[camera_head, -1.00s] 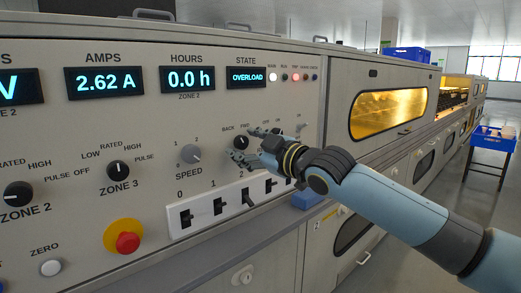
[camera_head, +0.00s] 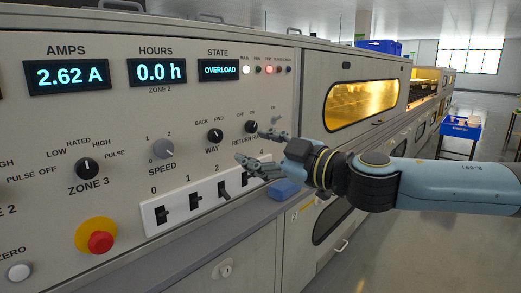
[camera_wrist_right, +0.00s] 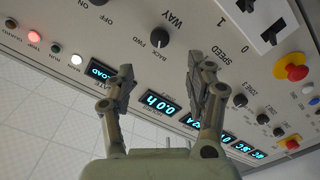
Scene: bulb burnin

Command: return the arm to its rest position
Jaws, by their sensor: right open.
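My right arm (camera_head: 440,183) comes in from the right. Its gripper (camera_head: 250,147) is open and empty, in front of the control panel (camera_head: 120,130) near the RETURN knob (camera_head: 251,126) and the right end of the numbered switch strip (camera_head: 152,232). In the right wrist view the two fingers (camera_wrist_right: 167,68) are spread apart with nothing between them; the panel with its displays lies beyond. I cannot tell how far the fingertips are from the panel. The gripper partly hides the switch strip's right end. My left gripper is not in view.
The WAY knob (camera_head: 215,135), SPEED knob (camera_head: 163,149) and red stop button (camera_head: 101,241) stick out of the panel. The STATE display (camera_head: 219,69) reads OVERLOAD. A blue block (camera_head: 286,189) sits below the gripper. Open floor lies right, with a blue bin (camera_head: 461,127) farther back.

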